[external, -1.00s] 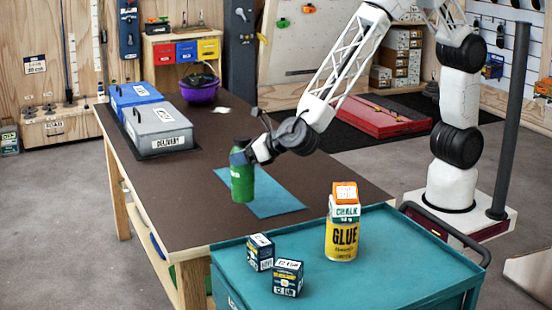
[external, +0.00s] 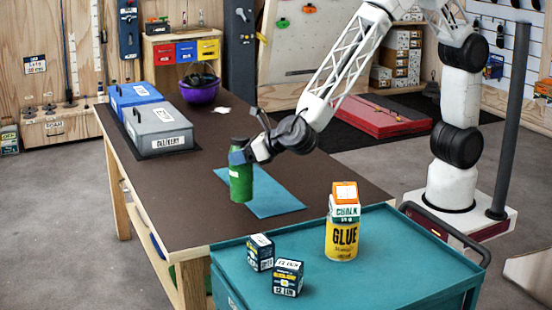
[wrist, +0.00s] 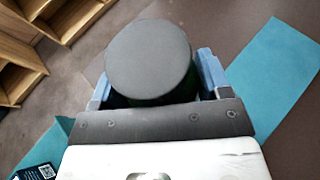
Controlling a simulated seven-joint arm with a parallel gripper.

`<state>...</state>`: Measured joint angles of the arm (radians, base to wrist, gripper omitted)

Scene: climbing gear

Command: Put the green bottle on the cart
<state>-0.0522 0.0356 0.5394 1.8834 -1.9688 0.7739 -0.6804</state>
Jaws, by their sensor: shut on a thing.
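The green bottle (external: 241,182) with a dark cap is upright in my gripper (external: 240,158), over the near part of the brown table beside the blue mat. In the wrist view the bottle's round dark cap (wrist: 150,62) sits between the two blue fingers of my gripper (wrist: 155,85), which is shut on it. I cannot tell whether the bottle's base touches the table or is slightly above it. The teal cart (external: 400,250) stands at the near right, in front of the table's near end.
On the cart stand a yellow glue container (external: 342,240) topped by a chalk box (external: 344,205), and two small dark boxes (external: 260,252) (external: 288,278). The cart's right part is clear. A blue mat (external: 270,198), grey delivery box (external: 160,130), blue box (external: 133,96) and purple bowl (external: 200,93) are on the table.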

